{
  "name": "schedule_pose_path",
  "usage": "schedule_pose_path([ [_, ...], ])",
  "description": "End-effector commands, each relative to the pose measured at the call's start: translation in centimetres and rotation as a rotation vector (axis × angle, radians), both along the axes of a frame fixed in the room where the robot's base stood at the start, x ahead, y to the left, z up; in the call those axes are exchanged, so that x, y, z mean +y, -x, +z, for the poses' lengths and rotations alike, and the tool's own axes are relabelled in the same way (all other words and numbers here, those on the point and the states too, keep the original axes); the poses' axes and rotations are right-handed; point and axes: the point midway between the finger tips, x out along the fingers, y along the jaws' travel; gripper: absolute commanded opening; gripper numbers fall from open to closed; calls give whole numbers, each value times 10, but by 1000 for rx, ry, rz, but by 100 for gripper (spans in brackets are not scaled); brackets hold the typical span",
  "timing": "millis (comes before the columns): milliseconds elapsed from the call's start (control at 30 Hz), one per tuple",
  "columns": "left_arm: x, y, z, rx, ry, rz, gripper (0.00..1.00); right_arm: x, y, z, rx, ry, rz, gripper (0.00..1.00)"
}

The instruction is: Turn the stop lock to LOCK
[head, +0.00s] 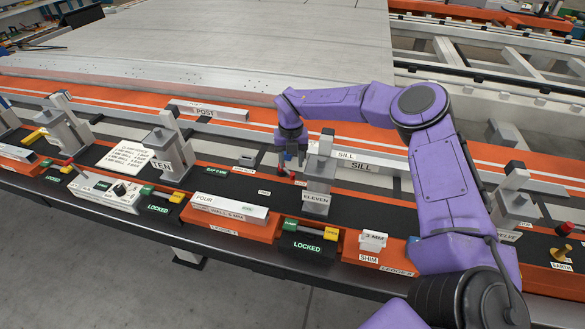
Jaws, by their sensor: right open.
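My right arm, purple, reaches in from the lower right. Its gripper (290,160) points down just left of the grey stop post marked ELEVEN (319,182). The jaws are open, and I see nothing held between them. A small red handle (286,174) shows right under the fingertips, at the left side of that post; whether the fingers touch it is too small to tell. This handle looks like the stop lock, but I cannot read its LOCK marking. My left gripper is not in view.
A black box reading LOCKED (308,245) stands in front of the post. An orange block marked SHIM (372,250) is to its right and a long white FOUR block (229,209) to its left. Post TEN (166,150) stands further left. A large pale panel (250,50) lies behind.

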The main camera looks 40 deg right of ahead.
Motion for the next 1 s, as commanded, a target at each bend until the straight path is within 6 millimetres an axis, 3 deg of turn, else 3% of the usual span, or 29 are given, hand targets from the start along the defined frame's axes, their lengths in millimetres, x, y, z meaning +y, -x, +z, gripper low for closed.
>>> schedule_pose_path([
  [233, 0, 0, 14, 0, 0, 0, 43, -1, 0, -42, 1, 2, 0, 50],
  [567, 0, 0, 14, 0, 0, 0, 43, 0, 0, -50, -2, 2, 2, 50],
  [733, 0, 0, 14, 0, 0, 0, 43, -1, 0, -50, -2, 2, 2, 0],
  [1000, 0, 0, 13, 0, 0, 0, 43, -2, 0, -50, -2, 4, 3, 0],
])
